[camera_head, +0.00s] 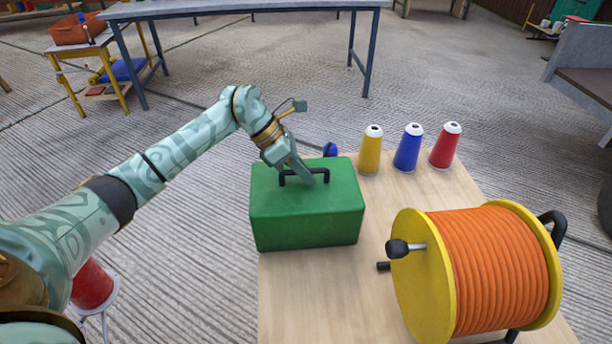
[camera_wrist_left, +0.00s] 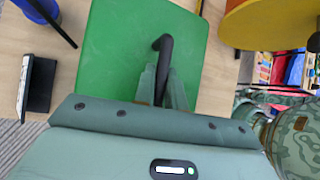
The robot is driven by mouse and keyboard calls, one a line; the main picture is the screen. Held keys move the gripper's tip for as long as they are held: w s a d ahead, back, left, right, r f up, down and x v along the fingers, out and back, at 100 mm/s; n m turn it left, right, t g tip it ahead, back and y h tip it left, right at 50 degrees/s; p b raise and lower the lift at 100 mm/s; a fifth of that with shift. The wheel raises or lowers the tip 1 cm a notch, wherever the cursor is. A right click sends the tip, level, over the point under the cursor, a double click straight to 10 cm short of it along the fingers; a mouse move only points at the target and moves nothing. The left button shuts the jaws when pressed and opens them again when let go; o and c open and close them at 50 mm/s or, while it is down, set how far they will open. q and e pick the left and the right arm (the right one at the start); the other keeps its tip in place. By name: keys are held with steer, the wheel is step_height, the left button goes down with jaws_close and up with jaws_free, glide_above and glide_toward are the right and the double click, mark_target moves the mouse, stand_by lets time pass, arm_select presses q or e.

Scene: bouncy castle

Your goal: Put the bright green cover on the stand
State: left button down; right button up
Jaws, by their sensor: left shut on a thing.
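The bright green cover (camera_head: 305,217) is a box shape with a black handle on top. It is upright at the left edge of the wooden table, and I cannot tell if it rests on the table or hangs just above it. My left gripper (camera_head: 304,177) comes down from above and is shut on the handle. In the left wrist view the gripper (camera_wrist_left: 165,80) is around the black handle (camera_wrist_left: 163,48), with the green top (camera_wrist_left: 115,60) below. What is under or behind the cover is hidden, and I cannot make out the stand. My right gripper is not in view.
On the wooden table (camera_head: 300,300) stand an orange cable reel (camera_head: 500,268) at right and yellow (camera_head: 370,152), blue (camera_head: 408,150) and red (camera_head: 445,147) cones behind. A small blue thing (camera_head: 330,150) is behind the cover. A black-and-white object (camera_wrist_left: 38,85) lies beside it.

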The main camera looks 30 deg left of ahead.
arm_select(q)
steer(key=shift+w+f, duration=0.1)
steer(key=shift+f, duration=0.25)
steer(key=shift+r, duration=0.1)
steer(key=c, duration=1.5)
jaws_free()
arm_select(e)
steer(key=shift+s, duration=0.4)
arm_select(q)
steer(key=shift+o, duration=0.2)
steer(key=shift+r, duration=0.1)
steer(key=p+v, duration=0.3)
steer(key=v, duration=0.9)
steer(key=shift+p, duration=0.4)
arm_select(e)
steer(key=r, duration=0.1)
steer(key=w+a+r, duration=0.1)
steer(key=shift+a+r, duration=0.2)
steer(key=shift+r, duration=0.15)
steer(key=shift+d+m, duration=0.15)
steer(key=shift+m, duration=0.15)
